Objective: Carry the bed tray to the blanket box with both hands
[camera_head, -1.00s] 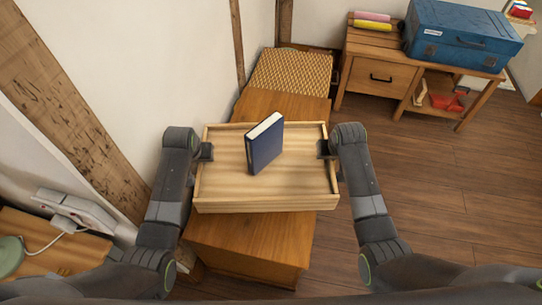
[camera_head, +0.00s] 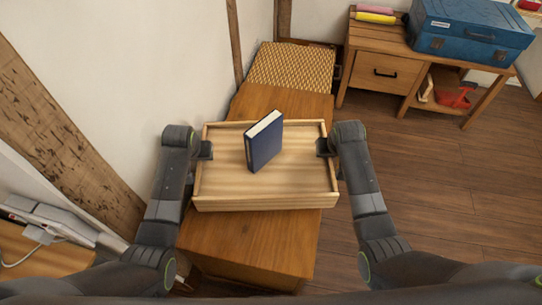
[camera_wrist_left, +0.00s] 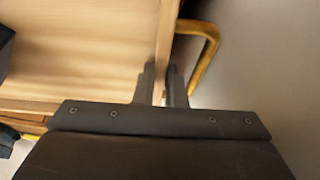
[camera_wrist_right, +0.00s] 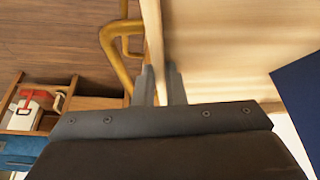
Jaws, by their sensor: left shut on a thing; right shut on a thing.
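The bed tray (camera_head: 212,190) is a shallow pale wooden box, roughly level in front of me in the head view. A dark blue book (camera_head: 263,142) stands upright inside it. My left gripper (camera_head: 206,150) is shut on the tray's left wall, and my right gripper (camera_head: 324,148) is shut on its right wall. Both wrist views show the fingers astride a tray wall, with a golden curved bar outside each. A brown wooden chest (camera_head: 245,245), perhaps the blanket box, lies below the tray. The tray hides its middle, and I cannot tell how large the gap is.
A woven-topped piece (camera_head: 290,66) stands behind the chest. A wooden desk (camera_head: 381,73) with a blue case (camera_head: 470,32) is at the back right. A white wall and timber post (camera_head: 65,135) are close on the left. Wooden floor (camera_head: 430,175) is clear on the right.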

